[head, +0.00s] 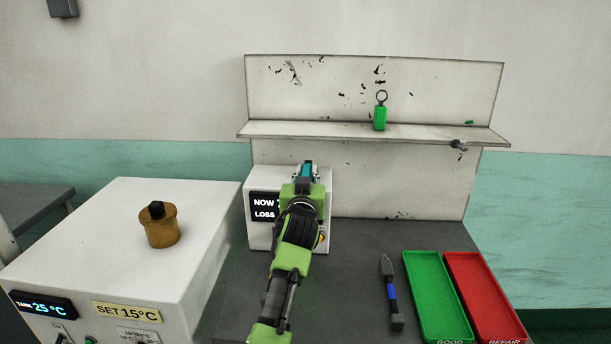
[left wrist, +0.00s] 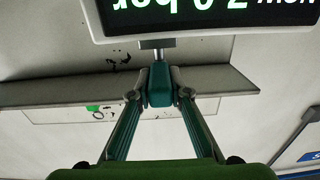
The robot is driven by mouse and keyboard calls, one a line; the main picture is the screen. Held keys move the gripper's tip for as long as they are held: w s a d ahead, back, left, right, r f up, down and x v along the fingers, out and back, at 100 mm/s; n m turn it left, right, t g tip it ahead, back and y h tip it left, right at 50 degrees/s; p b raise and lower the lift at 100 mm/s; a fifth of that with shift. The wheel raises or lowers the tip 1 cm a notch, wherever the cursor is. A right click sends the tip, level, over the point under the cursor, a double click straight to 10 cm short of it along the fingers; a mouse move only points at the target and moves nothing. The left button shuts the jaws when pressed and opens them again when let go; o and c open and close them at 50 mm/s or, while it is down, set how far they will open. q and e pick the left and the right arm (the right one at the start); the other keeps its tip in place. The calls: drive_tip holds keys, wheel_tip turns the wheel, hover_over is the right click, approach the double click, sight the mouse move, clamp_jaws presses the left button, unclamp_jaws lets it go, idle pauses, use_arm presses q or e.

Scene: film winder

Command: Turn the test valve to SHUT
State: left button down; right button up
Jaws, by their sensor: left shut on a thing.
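The white test box (head: 319,178) stands on the grey bench with a black display (head: 264,206) that starts with NOW and LOSS. My left gripper (head: 307,171) is in front of the box and hides part of its face and display. In the left wrist view my left gripper (left wrist: 159,78) is shut on a small teal block (left wrist: 159,88), which looks like the valve handle. A short metal stem (left wrist: 158,54) runs from the block towards the box. The valve's markings are hidden or out of view. My right gripper is not in view.
A green tray (head: 408,262) and a red tray (head: 452,262) lie at the right, with a blue-banded tool (head: 388,285) beside them. A white tank unit with a brass pot (head: 161,231) stands at the left. A green tag (head: 380,118) rests on the back shelf (head: 300,131).

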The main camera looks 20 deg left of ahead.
sight(308, 169)
use_arm(q)
drive_tip(key=shift+d+r, duration=0.1)
drive_tip(key=shift+r, duration=0.25)
drive_tip(key=c, duration=1.9)
unclamp_jaws()
drive_tip(key=shift+w, duration=0.1)
drive_tip(key=shift+w+f, duration=0.1)
drive_tip(key=shift+f, duration=0.1)
wheel_tip(308, 169, up, 10)
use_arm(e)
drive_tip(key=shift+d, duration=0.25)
